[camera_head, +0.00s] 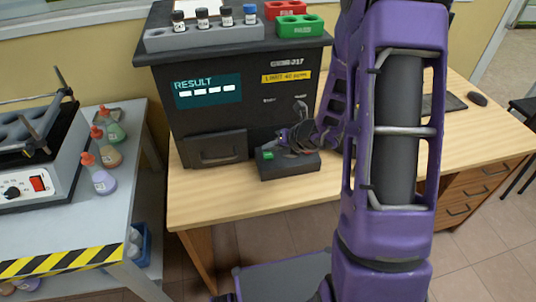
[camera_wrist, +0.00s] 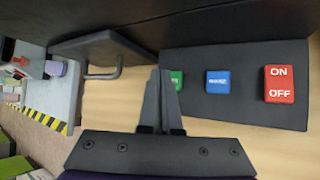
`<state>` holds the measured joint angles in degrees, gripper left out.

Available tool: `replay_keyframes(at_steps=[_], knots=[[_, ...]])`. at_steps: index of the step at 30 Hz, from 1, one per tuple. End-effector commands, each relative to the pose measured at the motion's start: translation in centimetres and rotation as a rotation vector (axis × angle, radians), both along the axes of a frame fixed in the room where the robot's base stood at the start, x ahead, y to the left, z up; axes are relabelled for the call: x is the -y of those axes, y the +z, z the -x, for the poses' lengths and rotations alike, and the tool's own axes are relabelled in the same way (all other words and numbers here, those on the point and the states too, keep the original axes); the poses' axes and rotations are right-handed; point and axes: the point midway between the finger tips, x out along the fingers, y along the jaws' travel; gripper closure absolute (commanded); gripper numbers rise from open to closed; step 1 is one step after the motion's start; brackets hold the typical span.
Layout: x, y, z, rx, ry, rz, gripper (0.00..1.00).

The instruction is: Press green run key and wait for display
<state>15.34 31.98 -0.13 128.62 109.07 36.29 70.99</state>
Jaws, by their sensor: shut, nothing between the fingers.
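The green run key (camera_head: 268,155) is at the left end of a dark key box (camera_head: 272,172) in front of the analyser. In the wrist view the green key (camera_wrist: 177,80) is partly hidden behind my gripper (camera_wrist: 160,75), whose fingers are shut and empty. The fingertips are at or just beside the key; I cannot tell whether they touch it. In the head view my gripper (camera_head: 284,136) is above the key box, partly hidden by my arm. The analyser's display (camera_head: 207,91) reads RESULT above a row of white dashes.
A blue key (camera_wrist: 218,81) and a red ON/OFF key (camera_wrist: 279,84) sit on the same box. The analyser's drawer (camera_head: 216,149) is left of the box. Vials stand in a grey rack (camera_head: 204,36) on top. A bench with flasks (camera_head: 103,175) stands at left.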

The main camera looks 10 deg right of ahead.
Motion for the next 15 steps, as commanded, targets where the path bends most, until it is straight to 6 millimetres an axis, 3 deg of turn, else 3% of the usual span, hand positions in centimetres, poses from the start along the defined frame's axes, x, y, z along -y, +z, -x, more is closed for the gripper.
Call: replay_keyframes(at_steps=[15], knots=[[0.01,-0.83,-0.01,0.000,0.000,0.000,1.00]])
